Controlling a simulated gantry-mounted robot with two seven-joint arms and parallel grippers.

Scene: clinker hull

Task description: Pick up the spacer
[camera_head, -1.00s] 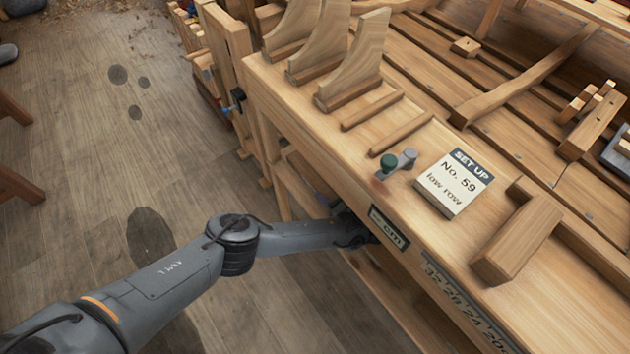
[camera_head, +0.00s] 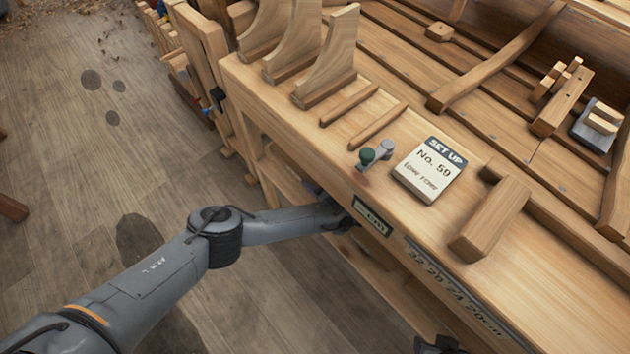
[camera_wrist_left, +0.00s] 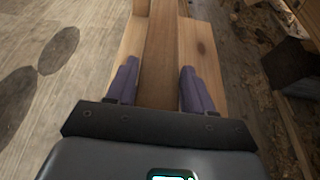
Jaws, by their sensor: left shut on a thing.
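My left gripper (camera_wrist_left: 160,68) has its two purple fingers on either side of a long wooden piece (camera_wrist_left: 163,85), which I take to be the spacer, and is shut on it. The piece runs away from the palm between the fingers, with paler wood beyond on both sides. In the head view my left arm reaches to the bench's front side, and its gripper is mostly hidden at the bench edge, so the spacer cannot be made out there. A small dark part at the bottom edge may be my right gripper (camera_head: 440,345); its fingers are unclear.
The bench top (camera_head: 300,130) holds a "SET UP No. 59 low row" card (camera_head: 428,172), a green-knobbed metal piece (camera_head: 376,153), two thin strips (camera_head: 378,124), curved brackets (camera_head: 330,55) and a wooden block (camera_head: 488,220). Open floor (camera_head: 60,170) lies left.

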